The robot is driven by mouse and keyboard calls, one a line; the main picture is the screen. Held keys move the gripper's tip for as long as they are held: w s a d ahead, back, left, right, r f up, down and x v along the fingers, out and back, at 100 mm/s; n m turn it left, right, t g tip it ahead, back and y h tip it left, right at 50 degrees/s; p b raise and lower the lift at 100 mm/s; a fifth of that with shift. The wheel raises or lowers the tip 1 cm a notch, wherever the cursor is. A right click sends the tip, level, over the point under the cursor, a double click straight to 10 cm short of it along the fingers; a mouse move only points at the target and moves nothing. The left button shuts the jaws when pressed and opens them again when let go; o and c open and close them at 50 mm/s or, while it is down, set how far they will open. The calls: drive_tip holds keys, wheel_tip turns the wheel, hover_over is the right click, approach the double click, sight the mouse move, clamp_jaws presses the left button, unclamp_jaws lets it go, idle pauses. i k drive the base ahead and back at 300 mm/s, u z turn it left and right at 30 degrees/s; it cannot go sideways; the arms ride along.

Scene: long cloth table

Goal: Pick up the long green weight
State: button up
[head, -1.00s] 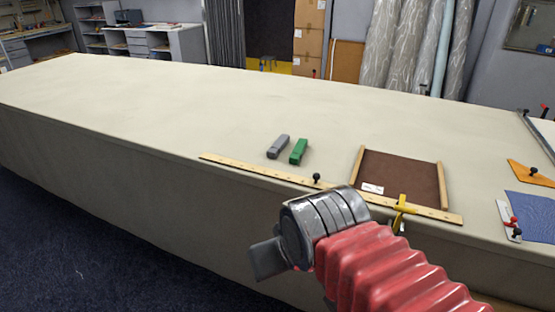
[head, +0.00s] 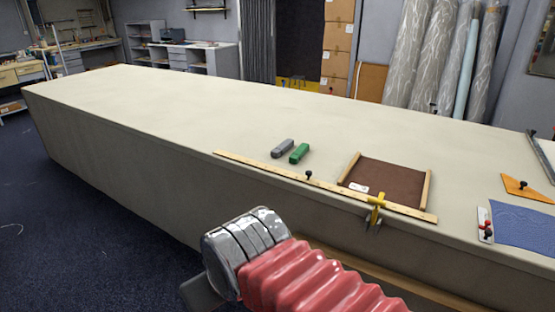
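The long green weight (head: 299,153) lies on the pale cloth table (head: 180,115), near its front edge and behind a wooden ruler. A grey weight (head: 282,148) of similar shape lies close beside it on the left. My arm, with a red bellows and a grey metal wrist, reaches in from the bottom of the head view. Only a grey piece of my gripper (head: 202,291) shows at the lower left of the wrist, in front of the table and well apart from the weights. Its fingertips are not clearly visible.
The wooden ruler (head: 270,172) runs along the front edge, with a black knob (head: 308,174) and a yellow clamp (head: 376,208). A brown tray (head: 385,182) stands right of the weights. Blue cloth (head: 525,226) and an orange triangle (head: 527,188) lie farther right. The table's left is clear.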

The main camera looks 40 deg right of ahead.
sight(303, 149)
drive_tip(key=u, duration=0.25)
drive_tip(key=k, duration=0.4)
drive_tip(key=u, duration=0.25)
drive_tip(key=i, duration=1.65)
drive_tip(key=z, duration=0.4)
drive_tip(key=i, duration=0.75)
drive_tip(key=z, duration=0.85)
drive_tip(key=i, duration=0.55)
drive_tip(key=z, duration=0.7)
drive_tip(key=i, duration=0.55)
drive_tip(key=z, duration=0.3)
